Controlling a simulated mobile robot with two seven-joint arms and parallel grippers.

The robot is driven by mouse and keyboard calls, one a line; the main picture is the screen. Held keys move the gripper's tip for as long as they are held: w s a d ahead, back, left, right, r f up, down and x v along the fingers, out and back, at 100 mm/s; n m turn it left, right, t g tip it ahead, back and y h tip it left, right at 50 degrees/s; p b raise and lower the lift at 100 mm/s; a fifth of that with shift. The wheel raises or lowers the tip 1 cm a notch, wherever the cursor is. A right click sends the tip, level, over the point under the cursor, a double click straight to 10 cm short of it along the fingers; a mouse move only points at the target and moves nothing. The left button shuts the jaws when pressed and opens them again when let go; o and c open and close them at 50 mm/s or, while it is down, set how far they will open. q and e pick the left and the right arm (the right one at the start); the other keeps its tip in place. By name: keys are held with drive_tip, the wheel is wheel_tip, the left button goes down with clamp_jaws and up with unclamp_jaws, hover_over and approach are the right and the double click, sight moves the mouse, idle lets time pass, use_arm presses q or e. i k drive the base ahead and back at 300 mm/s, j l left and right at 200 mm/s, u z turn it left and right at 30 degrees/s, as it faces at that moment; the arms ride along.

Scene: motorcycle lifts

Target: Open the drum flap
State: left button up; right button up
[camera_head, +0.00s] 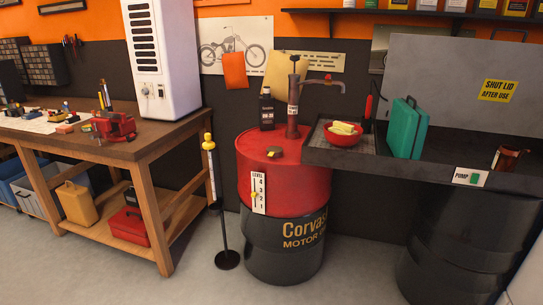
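An oil drum (283,188) with a red top half and a black lower half stands upright in the middle of the view, lettered "Corvas..." and "MOTOR". On its top is a small dark cap-like piece with some yellow (274,152); I cannot tell if it is the flap or whether it is open. A hand pump (293,100) with a spout pointing right rises from the drum top. A dark bottle (267,110) stands at the back of the top. A level scale (258,192) with a yellow marker is on the drum's front. Neither gripper is in view.
Right of the drum is a dark wash basin (340,158) with a raised grey lid (455,85), a red bowl (343,134) and a green case (406,128). Left are a black-and-yellow post (215,190) and a wooden workbench (130,150). The floor in front is clear.

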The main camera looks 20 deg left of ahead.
sight(272, 150)
drive_tip(key=i+j+u, duration=0.35)
drive_tip(key=i+j, duration=1.4)
drive_tip(key=j, duration=0.1)
